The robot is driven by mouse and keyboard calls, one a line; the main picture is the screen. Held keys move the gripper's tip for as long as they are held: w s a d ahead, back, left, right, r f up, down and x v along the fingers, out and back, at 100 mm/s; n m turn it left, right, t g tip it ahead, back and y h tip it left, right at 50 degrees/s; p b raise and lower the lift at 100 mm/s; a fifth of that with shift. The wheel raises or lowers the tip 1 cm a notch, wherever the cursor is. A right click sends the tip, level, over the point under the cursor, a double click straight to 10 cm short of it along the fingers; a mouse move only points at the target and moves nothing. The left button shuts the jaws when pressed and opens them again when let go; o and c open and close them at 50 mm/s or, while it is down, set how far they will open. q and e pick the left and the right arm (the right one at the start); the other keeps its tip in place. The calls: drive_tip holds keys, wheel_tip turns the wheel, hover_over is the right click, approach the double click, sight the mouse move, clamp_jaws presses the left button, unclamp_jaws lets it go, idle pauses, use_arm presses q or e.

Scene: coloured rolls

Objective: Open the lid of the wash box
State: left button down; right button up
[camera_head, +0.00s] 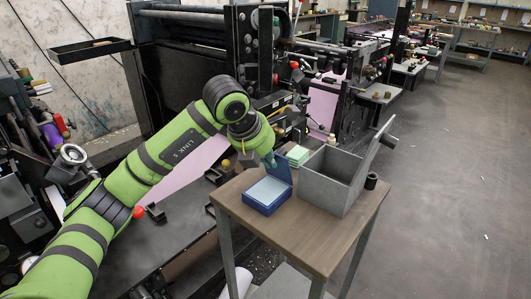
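A grey metal box (328,188), which looks like the wash box, stands on a small wooden-topped table. Its lid (371,150) is raised and leans up to the right, so the top is open. A blue box (267,194) with a pale inside sits to its left, with a blue flap (283,172) standing up at its back right. My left gripper (262,160) is just behind and above the blue box, left of the grey box, apart from the raised grey lid. Its fingers are small and partly hidden. My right gripper is out of view.
The table (310,236) has bare wood at the front. Green-topped pads (298,155) lie behind the boxes, and a small black cylinder (371,181) stands right of the grey box. Press machinery (205,50) crowds the back; the floor at right is clear.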

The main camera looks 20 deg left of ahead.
sight(282, 153)
use_arm(q)
drive_tip(key=shift+w+d+r, duration=0.25)
drive_tip(key=shift+w+d, duration=0.1)
drive_tip(key=shift+w, duration=0.25)
drive_tip(key=shift+w+d+r, duration=0.15)
drive_tip(key=shift+w+r, duration=0.05)
drive_tip(key=shift+w, duration=0.4)
drive_tip(key=shift+w+d+b, duration=0.15)
drive_tip(key=shift+w+b, duration=0.15)
drive_tip(key=shift+w, duration=0.1)
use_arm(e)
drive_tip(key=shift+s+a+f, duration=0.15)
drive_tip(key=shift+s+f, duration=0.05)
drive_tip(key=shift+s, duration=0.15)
use_arm(q)
drive_tip(key=shift+r, duration=0.1)
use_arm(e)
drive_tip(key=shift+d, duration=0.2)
use_arm(q)
drive_tip(key=shift+r, duration=0.15)
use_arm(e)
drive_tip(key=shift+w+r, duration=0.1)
